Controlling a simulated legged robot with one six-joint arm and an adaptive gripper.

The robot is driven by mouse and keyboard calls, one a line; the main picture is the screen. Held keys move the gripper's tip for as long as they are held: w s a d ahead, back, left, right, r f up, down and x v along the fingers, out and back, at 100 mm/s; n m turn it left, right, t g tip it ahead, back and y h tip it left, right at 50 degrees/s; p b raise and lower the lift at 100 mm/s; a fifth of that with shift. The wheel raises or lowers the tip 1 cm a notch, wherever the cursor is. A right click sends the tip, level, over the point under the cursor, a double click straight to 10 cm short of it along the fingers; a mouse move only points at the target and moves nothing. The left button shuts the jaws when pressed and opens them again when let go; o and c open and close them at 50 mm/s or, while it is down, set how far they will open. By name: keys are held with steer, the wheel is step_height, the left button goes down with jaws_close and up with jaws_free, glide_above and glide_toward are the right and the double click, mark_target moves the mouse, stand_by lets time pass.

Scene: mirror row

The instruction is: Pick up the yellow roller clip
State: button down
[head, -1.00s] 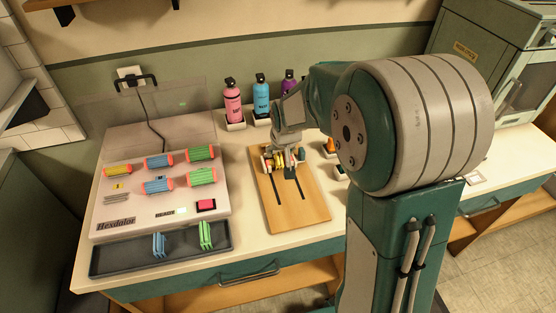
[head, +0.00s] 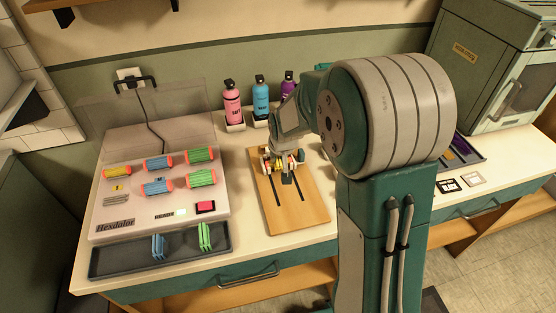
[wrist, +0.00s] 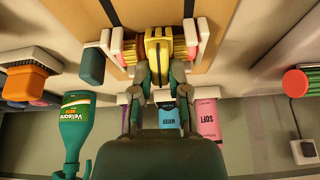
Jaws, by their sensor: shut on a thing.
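The yellow roller clip (wrist: 158,50) is between my fingers in the wrist view, with dark bars along it. My gripper (wrist: 158,72) is shut on it. The clip is close to a wooden board (head: 302,200), among white-ended holders and reddish rollers; I cannot tell whether it touches them. In the head view my gripper (head: 283,170) is low over the board's upper part, and the clip is mostly hidden there.
A heater labelled Hexdalor (head: 135,210) holds several coloured rollers at left. A dark tray (head: 185,264) in front holds blue and green clips. Pink (head: 232,103), blue (head: 261,97) and purple bottles stand behind the board. The board's front part is mostly clear.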

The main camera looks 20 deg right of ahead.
step_height(320, 180, up, 4)
steer(key=shift+s+f, duration=0.1)
steer(key=shift+f, duration=0.1)
steer(key=s+a+r, duration=0.3)
steer(key=s+r, duration=0.6)
steer(key=s, duration=0.4)
steer(key=g, duration=0.4)
glide_above(279, 159)
steer(key=w, duration=0.2)
steer(key=shift+n, duration=0.4)
step_height(279, 159, down, 6)
steer(key=shift+d+r, duration=0.1)
steer(key=shift+r, duration=0.15)
steer(key=shift+g, duration=0.3)
steer(key=shift+f, duration=3.25)
steer(key=shift+f, duration=0.15)
